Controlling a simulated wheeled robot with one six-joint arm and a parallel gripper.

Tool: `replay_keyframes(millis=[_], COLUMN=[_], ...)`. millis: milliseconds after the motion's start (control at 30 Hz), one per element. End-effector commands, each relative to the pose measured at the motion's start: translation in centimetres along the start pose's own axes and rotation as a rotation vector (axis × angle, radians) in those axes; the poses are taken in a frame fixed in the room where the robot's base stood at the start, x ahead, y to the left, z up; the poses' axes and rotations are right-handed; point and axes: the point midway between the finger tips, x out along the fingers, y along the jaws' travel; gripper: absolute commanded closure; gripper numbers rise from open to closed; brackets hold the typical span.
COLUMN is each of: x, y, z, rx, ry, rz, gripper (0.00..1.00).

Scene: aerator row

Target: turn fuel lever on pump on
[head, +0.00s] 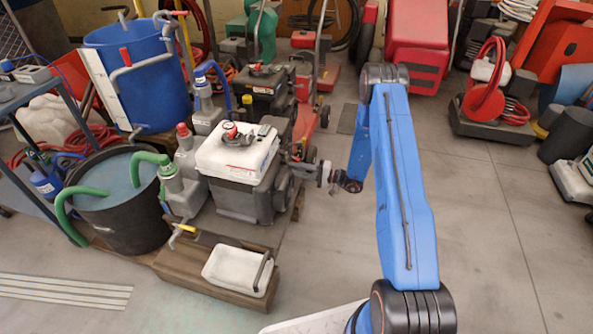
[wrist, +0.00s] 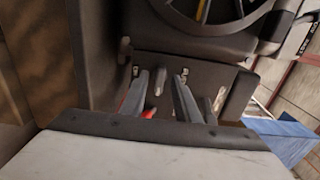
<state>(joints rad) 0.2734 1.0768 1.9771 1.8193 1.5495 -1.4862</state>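The pump, with a white tank top (head: 238,152) and a dark grey body (head: 240,203), stands left of my blue arm in the head view. My gripper (head: 325,174) is at the pump's right side; its fingers are too small to make out there. In the wrist view my gripper (wrist: 162,80) has two grey fingers apart, pointing at a recessed dark panel (wrist: 210,78) of the machine. A small grey lever-like peg (wrist: 159,82) shows between the fingers, with no clear contact. I cannot tell for certain that it is the fuel lever. A red part (wrist: 148,114) is partly hidden low between the fingers.
A round dark housing with yellow spokes (wrist: 205,10) sits above the panel. A wooden block with a white tray (head: 237,270) lies in front of the pump. A black tub (head: 120,215) and blue barrel (head: 145,90) stand left.

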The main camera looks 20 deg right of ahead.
Motion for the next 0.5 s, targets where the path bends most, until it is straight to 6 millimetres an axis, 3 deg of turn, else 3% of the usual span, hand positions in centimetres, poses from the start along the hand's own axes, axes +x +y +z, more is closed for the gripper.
replay_keyframes(millis=[300,333,433,500], x=[0.28,0.27,0.27,0.26], y=[0.01,0.01,0.01,0.02], z=[-0.01,-0.01,-0.01,-0.01], rx=[0.000,0.000,0.000,0.000], ry=[0.001,0.001,0.001,0.001], rz=[0.000,0.000,0.000,0.000], gripper=[0.71,0.73,0.97,1.00])
